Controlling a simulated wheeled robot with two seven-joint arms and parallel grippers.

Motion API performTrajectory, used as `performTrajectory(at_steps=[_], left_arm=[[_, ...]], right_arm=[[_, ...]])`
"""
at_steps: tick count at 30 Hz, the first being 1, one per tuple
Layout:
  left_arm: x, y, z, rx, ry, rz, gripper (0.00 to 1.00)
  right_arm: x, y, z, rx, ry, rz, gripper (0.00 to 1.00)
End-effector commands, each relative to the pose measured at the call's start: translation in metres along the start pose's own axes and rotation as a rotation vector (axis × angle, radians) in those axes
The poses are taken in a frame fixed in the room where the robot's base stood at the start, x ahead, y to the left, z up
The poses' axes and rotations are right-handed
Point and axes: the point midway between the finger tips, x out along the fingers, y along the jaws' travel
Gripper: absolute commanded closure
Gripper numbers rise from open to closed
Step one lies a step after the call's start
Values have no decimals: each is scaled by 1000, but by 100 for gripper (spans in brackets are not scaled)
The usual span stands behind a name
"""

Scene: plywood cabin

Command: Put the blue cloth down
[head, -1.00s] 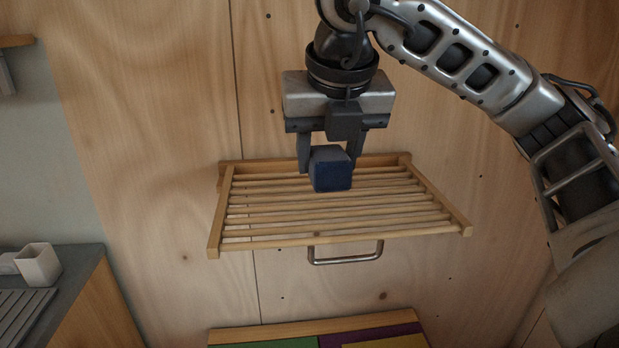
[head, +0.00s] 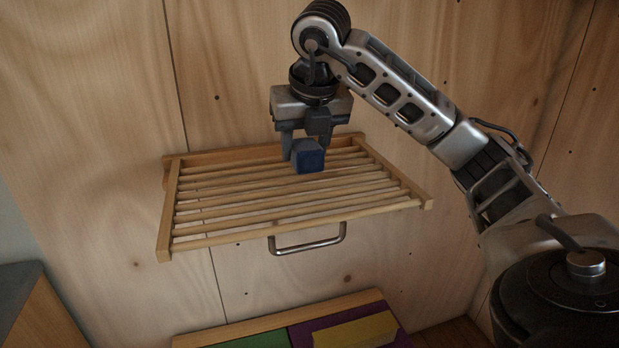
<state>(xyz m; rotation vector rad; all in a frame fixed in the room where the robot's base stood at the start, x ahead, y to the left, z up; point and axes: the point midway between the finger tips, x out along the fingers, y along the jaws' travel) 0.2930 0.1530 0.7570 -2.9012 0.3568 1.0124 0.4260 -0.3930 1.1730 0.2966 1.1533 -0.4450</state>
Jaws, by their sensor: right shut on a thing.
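The blue cloth (head: 308,157) shows as a small, dark blue, block-like bundle in the head view. My right gripper (head: 304,150) points down and is shut on it. The bundle is over the back part of a wooden slatted rack (head: 167,222) fixed to the plywood wall. I cannot tell whether its underside touches the slats. My left gripper is not in view.
The slats around the cloth are bare. A metal handle (head: 308,246) hangs below the rack's front edge. Below is a wood-edged surface with green, purple and yellow panels (head: 355,331). A grey-topped counter (head: 18,290) is at the lower left.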

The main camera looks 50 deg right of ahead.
Motion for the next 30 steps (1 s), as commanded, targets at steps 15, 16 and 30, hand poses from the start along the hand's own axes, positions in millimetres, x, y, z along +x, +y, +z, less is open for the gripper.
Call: performTrajectory(at_steps=[15,16,30], left_arm=[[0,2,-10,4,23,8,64],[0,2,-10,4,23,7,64],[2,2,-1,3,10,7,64]], right_arm=[[55,-13,-6,-1,2,-2,77],[56,-13,-7,-1,1,-1,77],[59,-13,-8,-1,0,1,33]])
